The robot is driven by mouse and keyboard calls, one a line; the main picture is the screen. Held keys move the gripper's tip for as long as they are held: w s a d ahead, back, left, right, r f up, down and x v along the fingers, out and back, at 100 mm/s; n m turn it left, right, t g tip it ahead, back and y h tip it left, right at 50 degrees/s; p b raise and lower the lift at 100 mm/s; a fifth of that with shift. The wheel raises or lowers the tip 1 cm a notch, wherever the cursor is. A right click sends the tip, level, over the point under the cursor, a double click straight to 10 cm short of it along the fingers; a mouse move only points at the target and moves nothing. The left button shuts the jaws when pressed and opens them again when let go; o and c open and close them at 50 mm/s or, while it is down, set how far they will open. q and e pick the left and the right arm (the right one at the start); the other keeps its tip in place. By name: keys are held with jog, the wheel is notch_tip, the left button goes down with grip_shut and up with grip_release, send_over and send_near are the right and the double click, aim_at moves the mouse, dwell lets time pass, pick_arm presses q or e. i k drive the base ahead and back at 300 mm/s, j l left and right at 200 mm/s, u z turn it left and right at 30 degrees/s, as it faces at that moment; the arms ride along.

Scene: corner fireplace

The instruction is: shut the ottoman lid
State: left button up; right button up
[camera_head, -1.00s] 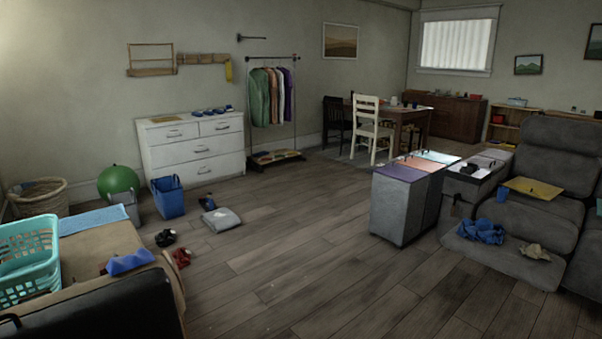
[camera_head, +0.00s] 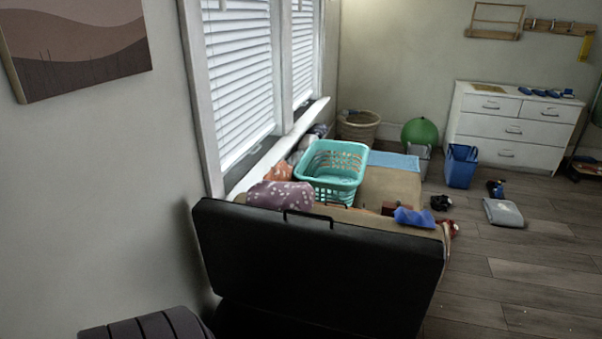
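The ottoman lid (camera_head: 315,268) is a wide black padded panel standing raised, slightly tilted, in the lower middle of the head view. A dark handle (camera_head: 308,214) sits at its top edge. The dark ottoman body (camera_head: 255,322) shows only in part below the lid, in shadow at the picture's bottom edge. Its inside cannot be made out. Neither of my grippers is in view.
Behind the lid a tan bed or bench (camera_head: 390,185) holds a teal basket (camera_head: 332,172), a purple patterned cushion (camera_head: 280,195) and a blue cloth (camera_head: 413,217). A dark ribbed object (camera_head: 147,326) is at bottom left.

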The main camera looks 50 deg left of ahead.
aim_at(307, 266)
jog(key=u, duration=1.65)
